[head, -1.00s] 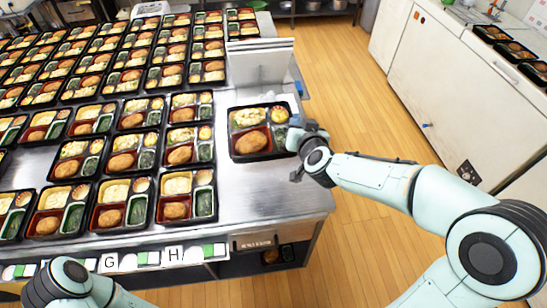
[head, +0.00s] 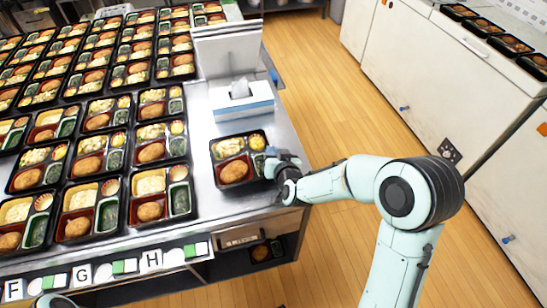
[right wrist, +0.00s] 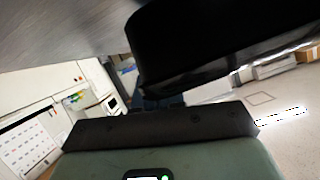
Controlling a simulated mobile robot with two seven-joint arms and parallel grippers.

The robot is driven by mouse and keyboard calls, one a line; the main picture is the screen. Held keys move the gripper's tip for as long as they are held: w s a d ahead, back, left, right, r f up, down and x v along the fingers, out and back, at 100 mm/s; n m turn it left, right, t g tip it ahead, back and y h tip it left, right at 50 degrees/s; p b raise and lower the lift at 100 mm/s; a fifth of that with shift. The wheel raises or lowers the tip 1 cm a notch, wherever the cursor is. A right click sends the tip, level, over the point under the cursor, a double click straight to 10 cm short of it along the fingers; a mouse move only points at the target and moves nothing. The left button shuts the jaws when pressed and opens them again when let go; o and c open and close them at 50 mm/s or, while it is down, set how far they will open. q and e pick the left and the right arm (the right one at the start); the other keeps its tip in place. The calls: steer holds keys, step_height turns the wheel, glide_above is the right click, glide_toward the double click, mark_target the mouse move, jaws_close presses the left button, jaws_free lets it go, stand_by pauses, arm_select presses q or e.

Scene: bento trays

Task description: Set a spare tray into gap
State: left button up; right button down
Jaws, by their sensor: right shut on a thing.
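A black bento tray (head: 214,168) with a brown croquette, a pale side and dark greens is held at the right end of the metal table, right of the tray rows. My right gripper (head: 277,163) is shut on its right edge. In the right wrist view the tray's dark side (right wrist: 215,45) fills the upper right. Whether it touches the table is hard to tell. Only a piece of my left arm shows at the bottom left; its gripper is out of view. A bare metal patch shows at the far left edge among the trays; no clear gap can be made out.
Filled trays stand in rows across the table. A tissue box (head: 243,101) and an upright grey panel (head: 226,55) stand behind the held tray. Cards with F, G and H (head: 151,260) line the front edge. More trays lie on the white counter (head: 440,75) at right.

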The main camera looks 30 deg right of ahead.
steer(key=shift+f, duration=0.95)
steer(key=shift+r, duration=0.1)
steer(key=c, duration=1.2)
jaws_free()
steer(key=shift+c, duration=0.2)
